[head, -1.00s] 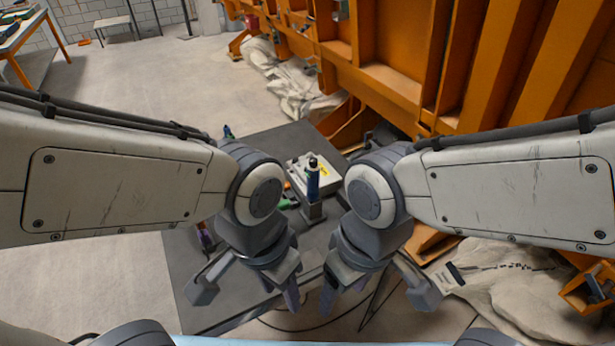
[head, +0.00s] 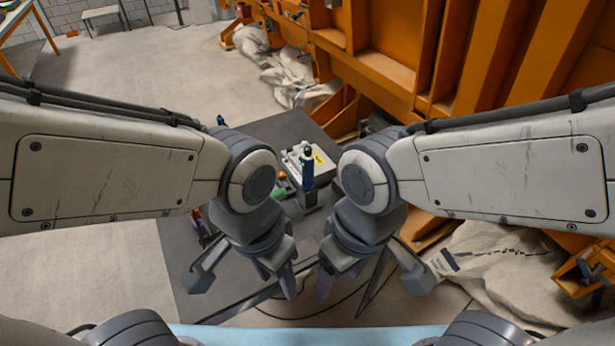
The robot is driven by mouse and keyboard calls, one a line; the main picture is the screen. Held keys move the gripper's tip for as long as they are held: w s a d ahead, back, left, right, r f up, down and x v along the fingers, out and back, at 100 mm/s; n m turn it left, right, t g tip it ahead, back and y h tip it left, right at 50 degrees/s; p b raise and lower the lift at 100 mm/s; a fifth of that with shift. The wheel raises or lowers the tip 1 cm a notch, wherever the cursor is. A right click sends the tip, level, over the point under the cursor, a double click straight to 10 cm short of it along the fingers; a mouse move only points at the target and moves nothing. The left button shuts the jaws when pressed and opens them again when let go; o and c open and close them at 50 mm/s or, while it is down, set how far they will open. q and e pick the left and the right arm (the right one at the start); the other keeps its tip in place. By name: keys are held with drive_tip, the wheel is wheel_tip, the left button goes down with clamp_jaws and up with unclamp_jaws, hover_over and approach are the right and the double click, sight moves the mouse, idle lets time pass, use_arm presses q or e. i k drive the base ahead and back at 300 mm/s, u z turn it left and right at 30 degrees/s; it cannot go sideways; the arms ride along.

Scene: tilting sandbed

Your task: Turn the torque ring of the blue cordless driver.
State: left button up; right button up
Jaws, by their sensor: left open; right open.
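A blue upright object with a black top (head: 307,168), which looks like the blue cordless driver, stands on the dark table in the head view. Its torque ring is too small to make out. My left gripper (head: 245,283) is open and empty, over the near part of the table, nearer to me than the driver and to its left. My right gripper (head: 371,285) is open and empty, nearer to me and to the driver's right. Neither gripper touches the driver. My arms hide parts of the table on both sides.
The dark table (head: 215,295) also bears a pale box (head: 322,158) behind the driver, a green item (head: 279,192) and other small items at the left. A large orange steel structure (head: 400,70) rises behind on the right. Pale sacks (head: 500,260) lie at the right.

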sight(308, 149)
drive_tip(key=z, duration=0.45)
drive_tip(key=k, duration=1)
drive_tip(key=u, duration=0.7)
drive_tip(key=i, duration=0.7)
drive_tip(key=u, duration=0.6)
